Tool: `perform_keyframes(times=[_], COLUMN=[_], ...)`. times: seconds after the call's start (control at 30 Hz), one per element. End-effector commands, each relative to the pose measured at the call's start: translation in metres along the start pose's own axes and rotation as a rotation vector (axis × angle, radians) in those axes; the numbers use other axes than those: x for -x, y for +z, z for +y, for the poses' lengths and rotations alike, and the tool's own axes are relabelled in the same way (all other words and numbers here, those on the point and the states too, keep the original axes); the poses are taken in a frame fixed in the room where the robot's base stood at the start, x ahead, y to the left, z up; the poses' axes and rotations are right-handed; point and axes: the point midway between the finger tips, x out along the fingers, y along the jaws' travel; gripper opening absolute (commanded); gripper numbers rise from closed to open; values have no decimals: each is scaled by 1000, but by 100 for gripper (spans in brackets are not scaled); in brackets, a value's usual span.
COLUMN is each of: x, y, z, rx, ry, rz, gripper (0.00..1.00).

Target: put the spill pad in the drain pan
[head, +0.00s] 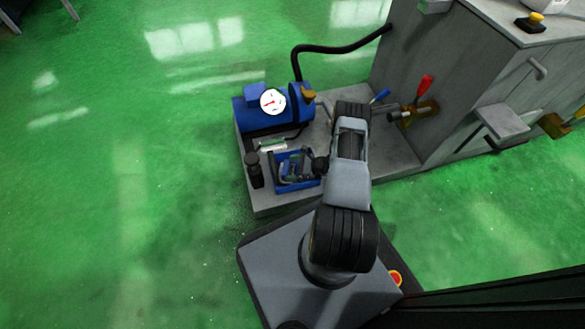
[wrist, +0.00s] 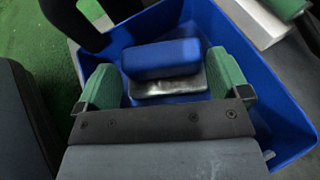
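The drain pan is a blue open tray (head: 297,187) on the grey plinth in the head view. Its blue wall (wrist: 285,105) surrounds my gripper in the wrist view. A soft-edged blue block (wrist: 162,58), which looks like the spill pad, lies inside the pan with a silvery-grey layer (wrist: 172,86) under or against it. My gripper (wrist: 165,85) is open, its green fingertips at the left and right of the block with a gap on each side. In the head view my gripper (head: 292,170) is low in the pan. The block's underside is hidden.
A white and green item (head: 272,145) lies just beyond the pan; its white part (wrist: 258,20) shows in the wrist view. A black cylinder (head: 254,170) stands left of the pan. A blue pump with a gauge (head: 272,102) stands behind. The grey machine (head: 440,85) rises at right.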

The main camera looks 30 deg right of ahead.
Motion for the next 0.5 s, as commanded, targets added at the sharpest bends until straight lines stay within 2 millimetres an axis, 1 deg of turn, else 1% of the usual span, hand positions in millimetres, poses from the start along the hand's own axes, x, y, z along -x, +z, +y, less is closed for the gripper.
perform_keyframes(times=[0.23,0.33,0.47,0.5], x=[0,2,18,26], y=[0,4,5,6], z=[0,0,-1,-1], rx=[0,1,-1,-1], ry=[0,0,-5,-5], rz=[0,0,0,0], gripper=[100,100,100,100])
